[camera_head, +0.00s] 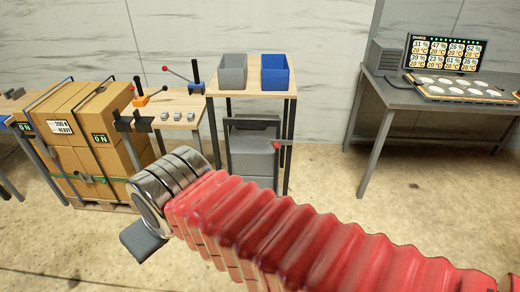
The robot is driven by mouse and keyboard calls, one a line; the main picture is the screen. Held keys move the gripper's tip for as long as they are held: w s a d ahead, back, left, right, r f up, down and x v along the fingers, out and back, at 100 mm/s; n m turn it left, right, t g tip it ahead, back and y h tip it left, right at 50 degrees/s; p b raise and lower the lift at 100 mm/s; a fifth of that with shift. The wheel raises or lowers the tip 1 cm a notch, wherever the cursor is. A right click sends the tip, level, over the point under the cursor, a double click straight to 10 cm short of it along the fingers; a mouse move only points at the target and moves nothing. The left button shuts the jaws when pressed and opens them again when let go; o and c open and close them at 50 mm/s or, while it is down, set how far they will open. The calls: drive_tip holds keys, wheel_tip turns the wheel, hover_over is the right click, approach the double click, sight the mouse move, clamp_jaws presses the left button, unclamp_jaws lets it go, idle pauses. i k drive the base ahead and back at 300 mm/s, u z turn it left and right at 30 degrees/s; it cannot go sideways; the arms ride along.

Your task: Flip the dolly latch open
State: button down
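My arm, in a red ribbed sleeve, crosses the foreground from the lower right. Shiny metal rings show at its end. A dark grey part of my gripper (143,240) shows below the rings; its fingers cannot be made out. A lever with a red ball (277,146) sticks out beside a stack of grey crates (252,158) under the small table, beyond my arm and apart from it. This may be the dolly latch, but I cannot tell for sure. The lower part of the crates and any dolly under them are hidden by my arm.
A grey bin (232,71) and a blue bin (275,71) stand on the small table. Strapped cartons (85,150) stand at far left. A desk (400,96) stands at right, with clear floor before it.

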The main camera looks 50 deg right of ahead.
sight(275, 144)
drive_tip(key=z, duration=0.15)
drive_tip(key=i, duration=0.95)
drive_tip(key=z, duration=0.7)
drive_tip(key=i, duration=0.65)
drive_tip(key=z, duration=0.8)
drive_tip(key=i, duration=0.5)
drive_tip(key=z, duration=0.25)
